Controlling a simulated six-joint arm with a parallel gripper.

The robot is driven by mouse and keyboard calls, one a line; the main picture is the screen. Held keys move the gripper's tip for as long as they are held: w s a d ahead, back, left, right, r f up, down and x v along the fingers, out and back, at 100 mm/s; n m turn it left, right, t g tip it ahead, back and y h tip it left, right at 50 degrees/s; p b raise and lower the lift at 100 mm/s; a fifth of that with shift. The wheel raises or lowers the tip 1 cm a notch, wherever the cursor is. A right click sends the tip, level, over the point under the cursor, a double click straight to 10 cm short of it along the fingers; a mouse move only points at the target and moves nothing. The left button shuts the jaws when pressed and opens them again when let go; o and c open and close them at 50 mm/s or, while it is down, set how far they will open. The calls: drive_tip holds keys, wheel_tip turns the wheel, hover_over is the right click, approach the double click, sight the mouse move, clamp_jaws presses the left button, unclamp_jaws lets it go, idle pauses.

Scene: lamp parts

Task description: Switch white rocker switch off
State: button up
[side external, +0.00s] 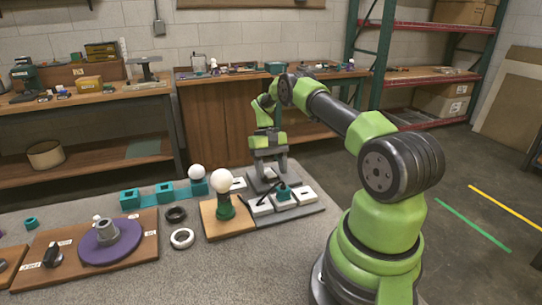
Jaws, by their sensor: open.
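A grey plate (297,214) lies on the table right of centre and carries several small white blocks and a teal part (284,192). One white block (261,208) sits at its front left, and another (304,195) at its right. Which of them is the white rocker switch, and how its rocker is tilted, is too small to tell. My gripper (270,174) points down over the back of the plate, with its fingers apart and nothing seen between them. Whether its tips touch anything cannot be told.
A white bulb on a green holder (225,206) stands on a wooden board just left of the plate. Black and white rings (182,238) lie further left. A purple disc (110,241) sits on another board. Teal blocks (130,199) stand in a row behind. The front table is clear.

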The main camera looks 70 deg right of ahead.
sight(269, 172)
drive_tip(key=v, duration=0.4)
drive_tip(key=shift+d+r, duration=0.1)
drive_tip(key=shift+r, duration=0.1)
wheel_tip(269, 172, up, 7)
drive_tip(key=shift+r, duration=0.1)
drive_tip(key=a+r+n+t+h, duration=0.3)
drive_tip(key=a+r+n+t, duration=0.1)
drive_tip(key=a+r, duration=1.25)
drive_tip(key=s+a+n+t+y, duration=0.1)
drive_tip(key=s+a+t, duration=0.5)
drive_tip(key=s+a, duration=0.6)
drive_tip(key=s, duration=0.2)
drive_tip(key=shift+s+a+y, duration=0.35)
drive_tip(key=shift+y, duration=0.05)
